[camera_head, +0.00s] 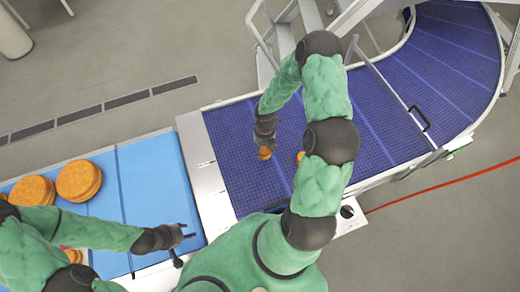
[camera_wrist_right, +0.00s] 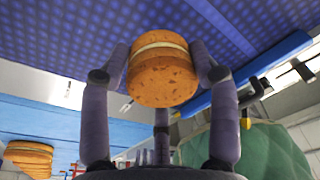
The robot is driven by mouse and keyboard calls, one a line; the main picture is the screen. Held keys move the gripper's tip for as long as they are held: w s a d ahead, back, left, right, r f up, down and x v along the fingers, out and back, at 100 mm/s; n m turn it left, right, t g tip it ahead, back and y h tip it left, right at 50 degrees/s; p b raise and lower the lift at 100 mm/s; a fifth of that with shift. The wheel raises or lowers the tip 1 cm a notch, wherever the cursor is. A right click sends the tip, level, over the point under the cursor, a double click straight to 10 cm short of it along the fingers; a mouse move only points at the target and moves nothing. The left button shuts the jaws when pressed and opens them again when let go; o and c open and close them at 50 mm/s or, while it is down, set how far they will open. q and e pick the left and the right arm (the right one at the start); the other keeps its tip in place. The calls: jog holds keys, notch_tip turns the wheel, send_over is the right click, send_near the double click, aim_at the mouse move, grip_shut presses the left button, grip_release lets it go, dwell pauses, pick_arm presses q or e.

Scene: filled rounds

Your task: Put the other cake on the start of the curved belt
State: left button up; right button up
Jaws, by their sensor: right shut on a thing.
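My right gripper (camera_head: 265,146) is shut on a small orange-brown cake (camera_head: 264,154) over the near left part of the dark blue curved belt (camera_head: 235,165). In the right wrist view the cake (camera_wrist_right: 162,78), with a pale cream layer, sits between the fingers, against the blue mesh of the belt (camera_wrist_right: 60,35). Whether it touches the belt I cannot tell. A second small cake (camera_head: 300,156) shows on the belt to the right, partly hidden behind my right arm. My left gripper (camera_head: 186,248) is open and empty over the light blue belt's right edge.
Large round orange cakes (camera_head: 79,180) lie at the left on the light blue belt (camera_head: 150,190), some partly behind my left arm. A white metal strip (camera_head: 205,180) separates the two belts. A red cable lies on the floor.

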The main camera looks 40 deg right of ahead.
jog(key=w+f, duration=0.2)
jog(key=f, duration=0.1)
jog(key=w+f, duration=0.1)
jog(key=shift+w+d+f, duration=0.3)
jog(key=shift+f, duration=0.05)
jog(key=shift+w+f+p, duration=0.2)
jog(key=shift+f+p, duration=0.45)
jog(key=shift+f, duration=1)
jog(key=o, duration=0.8)
jog(key=shift+f, duration=0.1)
